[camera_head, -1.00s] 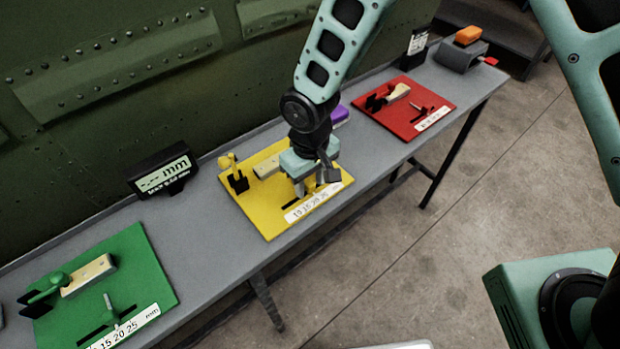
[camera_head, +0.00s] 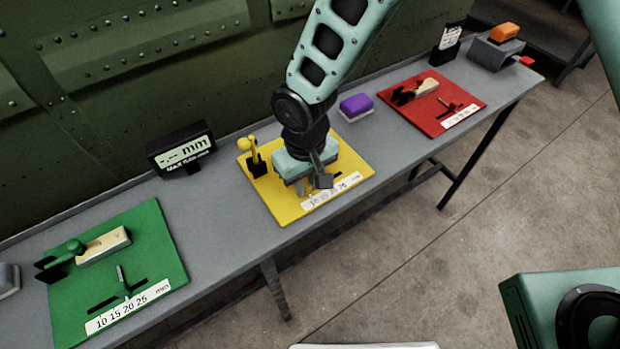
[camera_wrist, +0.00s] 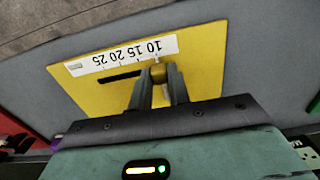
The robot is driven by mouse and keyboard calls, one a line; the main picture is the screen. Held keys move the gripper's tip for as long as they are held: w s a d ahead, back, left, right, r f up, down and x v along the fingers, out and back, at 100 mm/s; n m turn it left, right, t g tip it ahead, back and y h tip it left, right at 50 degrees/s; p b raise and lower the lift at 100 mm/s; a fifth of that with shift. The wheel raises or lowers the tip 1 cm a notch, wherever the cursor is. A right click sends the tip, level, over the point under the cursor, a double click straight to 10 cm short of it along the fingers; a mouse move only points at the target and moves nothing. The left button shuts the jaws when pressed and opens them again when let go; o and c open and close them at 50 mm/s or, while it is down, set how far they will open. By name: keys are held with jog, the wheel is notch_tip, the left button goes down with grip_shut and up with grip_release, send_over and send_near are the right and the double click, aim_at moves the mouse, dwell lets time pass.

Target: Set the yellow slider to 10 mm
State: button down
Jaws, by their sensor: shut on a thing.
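The yellow plate (camera_head: 285,211) lies on the bench with a white scale strip marked 10, 15, 20, 25 (camera_head: 331,190). My gripper (camera_wrist: 158,76) is over this plate, shut on the yellow slider (camera_wrist: 157,72), whose rounded knob shows between the fingertips in the wrist view. The slider stands at the 10 end of its dark slot (camera_wrist: 122,77), roughly in line with the 10 mark; its exact setting cannot be read. The rest of the slot is empty. In the head view my gripper (camera_head: 306,186) hides the slider.
A green plate (camera_head: 160,240) lies left, a red plate (camera_head: 420,117) right. A purple block (camera_head: 356,104) and a yellow lever (camera_head: 250,150) are close to my gripper.

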jog(key=c, duration=1.3)
grip_release()
jog(key=shift+s+a, duration=0.15)
jog(key=shift+a, duration=0.15)
jog(key=shift+r, duration=0.1)
jog(key=shift+r, duration=0.35)
notch_tip(320, 180, up, 17)
jog(key=shift+f+b, duration=0.2)
jog(key=shift+b, duration=0.75)
jog(key=shift+n+y, duration=0.3)
jog(key=shift+n, duration=0.2)
jog(key=s+d, duration=0.7)
jog(key=d, duration=0.1)
jog(key=s+d, duration=0.7)
jog(key=shift+s+d+f, duration=0.2)
jog(key=shift+s+d, duration=0.15)
jog(key=shift+s, duration=0.05)
